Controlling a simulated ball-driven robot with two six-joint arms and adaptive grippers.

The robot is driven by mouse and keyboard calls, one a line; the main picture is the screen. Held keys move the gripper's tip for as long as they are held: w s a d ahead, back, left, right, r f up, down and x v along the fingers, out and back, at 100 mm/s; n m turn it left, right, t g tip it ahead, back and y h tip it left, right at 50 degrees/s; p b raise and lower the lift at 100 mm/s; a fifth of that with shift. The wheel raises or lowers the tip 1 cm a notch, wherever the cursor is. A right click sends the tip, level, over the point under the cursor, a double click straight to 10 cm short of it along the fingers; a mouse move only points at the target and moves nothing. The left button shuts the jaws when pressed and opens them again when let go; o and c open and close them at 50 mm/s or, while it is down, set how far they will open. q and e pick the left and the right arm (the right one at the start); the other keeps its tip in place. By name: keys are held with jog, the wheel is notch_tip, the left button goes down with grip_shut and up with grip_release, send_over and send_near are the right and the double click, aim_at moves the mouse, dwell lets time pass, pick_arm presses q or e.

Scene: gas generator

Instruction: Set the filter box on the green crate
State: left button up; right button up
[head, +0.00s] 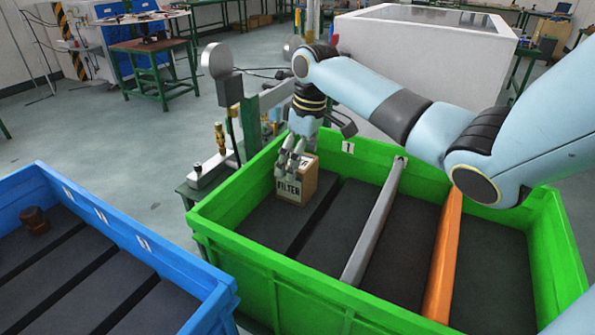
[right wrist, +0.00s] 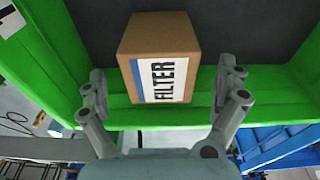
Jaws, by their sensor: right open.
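The filter box (head: 292,190) is a brown cardboard box with a white FILTER label. It stands inside the green crate (head: 240,255), in the leftmost section near the back wall, and seems to rest upright on the dark floor. In the right wrist view the filter box (right wrist: 160,55) shows its label and brown top. My right gripper (head: 292,157) is at the top of the box. Its open fingers (right wrist: 165,82) stand on either side of the box with gaps visible, so it does not grip it. My left gripper is not in view.
A grey divider (head: 375,222) and an orange divider (head: 444,255) split the crate. A blue crate (head: 120,235) with a small brown part (head: 34,220) stands at the left. A green bench with gauge and valve parts (head: 215,165) stands close behind the green crate.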

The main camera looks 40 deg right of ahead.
jog(key=r, duration=0.5)
jog(key=s+r, duration=0.1)
jog(key=r, duration=0.1)
jog(key=shift+d+r, duration=0.1)
jog(key=shift+r, duration=0.1)
jog(key=shift+f, duration=0.1)
